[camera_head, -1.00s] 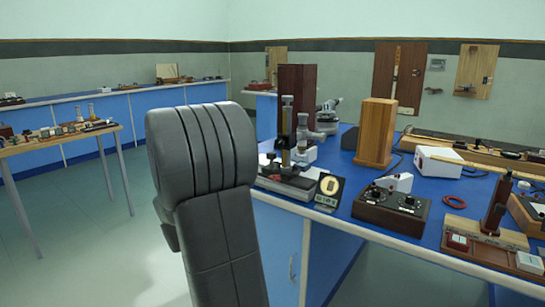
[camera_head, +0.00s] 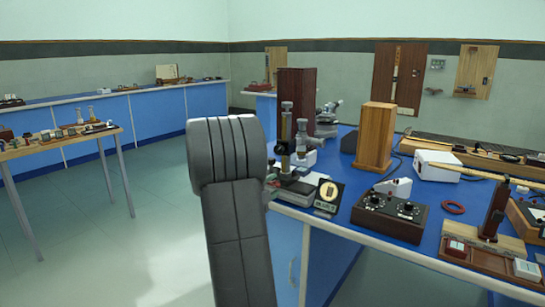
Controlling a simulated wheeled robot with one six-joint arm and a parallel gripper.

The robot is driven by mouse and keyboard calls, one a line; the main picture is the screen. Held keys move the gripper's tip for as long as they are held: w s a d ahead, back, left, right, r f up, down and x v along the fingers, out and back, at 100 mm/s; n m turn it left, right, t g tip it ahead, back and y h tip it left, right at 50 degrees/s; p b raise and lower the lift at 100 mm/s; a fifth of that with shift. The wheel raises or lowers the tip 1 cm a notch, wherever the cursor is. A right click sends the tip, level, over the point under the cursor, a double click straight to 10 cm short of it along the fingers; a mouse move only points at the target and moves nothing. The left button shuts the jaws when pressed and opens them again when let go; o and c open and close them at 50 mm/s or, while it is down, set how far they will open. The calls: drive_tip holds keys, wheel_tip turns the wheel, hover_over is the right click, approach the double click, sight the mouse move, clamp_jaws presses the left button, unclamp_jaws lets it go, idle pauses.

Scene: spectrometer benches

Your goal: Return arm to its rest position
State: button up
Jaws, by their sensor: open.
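My arm (camera_head: 238,230) rises from the bottom of the head view, a grey segmented link with a ribbed, rounded top. It stands in front of the near left end of the blue bench (camera_head: 375,238) and hides part of the bench's side and the floor. My gripper does not show in this view. Nothing is seen held by the arm.
Close right of my arm, a brass and black upright instrument (camera_head: 285,135) stands at the bench edge beside a small dark sign (camera_head: 328,193). A dark control box (camera_head: 390,215) lies further right. A wooden table (camera_head: 60,146) stands left, with open floor between.

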drive_tip(key=n+p, duration=0.2)
drive_tip(key=p, duration=0.1)
drive_tip(key=n+p, duration=0.2)
drive_tip(key=shift+r, duration=0.25)
drive_tip(key=n+p, duration=0.4)
drive_tip(key=p, duration=0.2)
drive_tip(key=b+v, duration=0.1)
drive_tip(key=v, duration=1.1)
drive_tip(key=shift+s+a+f, duration=0.2)
drive_tip(key=shift+s+f, duration=0.05)
drive_tip(key=shift+d, duration=0.1)
